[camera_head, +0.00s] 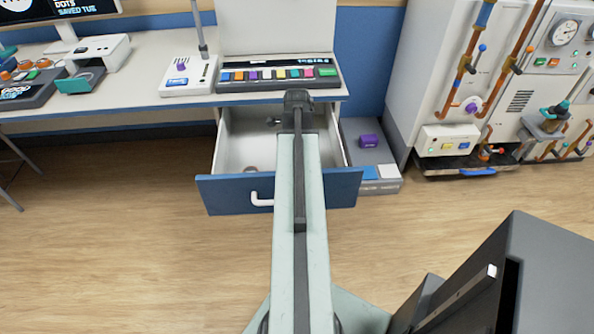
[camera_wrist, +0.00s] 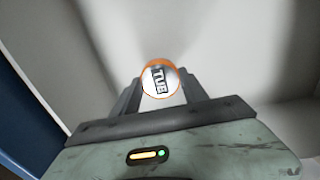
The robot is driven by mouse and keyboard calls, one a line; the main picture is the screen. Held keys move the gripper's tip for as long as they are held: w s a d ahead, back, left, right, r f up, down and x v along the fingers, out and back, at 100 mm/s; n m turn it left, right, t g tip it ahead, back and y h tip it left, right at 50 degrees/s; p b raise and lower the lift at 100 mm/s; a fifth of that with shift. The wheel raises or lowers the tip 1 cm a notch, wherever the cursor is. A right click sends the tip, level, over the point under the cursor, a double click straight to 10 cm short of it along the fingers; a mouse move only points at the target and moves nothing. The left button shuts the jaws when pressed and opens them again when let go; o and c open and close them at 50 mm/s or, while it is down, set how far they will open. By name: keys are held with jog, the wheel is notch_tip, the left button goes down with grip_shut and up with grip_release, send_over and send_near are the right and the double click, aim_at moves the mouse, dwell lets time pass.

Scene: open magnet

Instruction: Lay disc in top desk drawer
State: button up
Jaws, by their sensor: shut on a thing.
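A round disc (camera_wrist: 160,80) with an orange rim and a white face marked with dark letters sits between the fingers of my gripper (camera_wrist: 160,92). The fingers are shut on it. The top desk drawer (camera_head: 276,193) is pulled open below the desk, with a blue front, a white handle and a pale inside. In the wrist view pale drawer surfaces surround the disc, and the blue front (camera_wrist: 25,120) is at the left. I cannot tell whether the disc touches the drawer floor. My arm crosses the drawer in the head view and hides the disc there.
A small round thing (camera_head: 252,168) lies near the drawer's front. A dark box (camera_head: 500,280) fills the lower right.

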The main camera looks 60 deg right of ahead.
notch_tip(320, 180, down, 4)
jog(key=b, duration=0.3)
jog(key=shift+b, duration=0.4)
jog(key=shift+r, duration=0.3)
jog(key=shift+f, duration=0.2)
jog(key=o, duration=1.4)
jog(key=shift+r, duration=0.15)
notch_tip(320, 180, up, 12)
jog(key=p, duration=1.2)
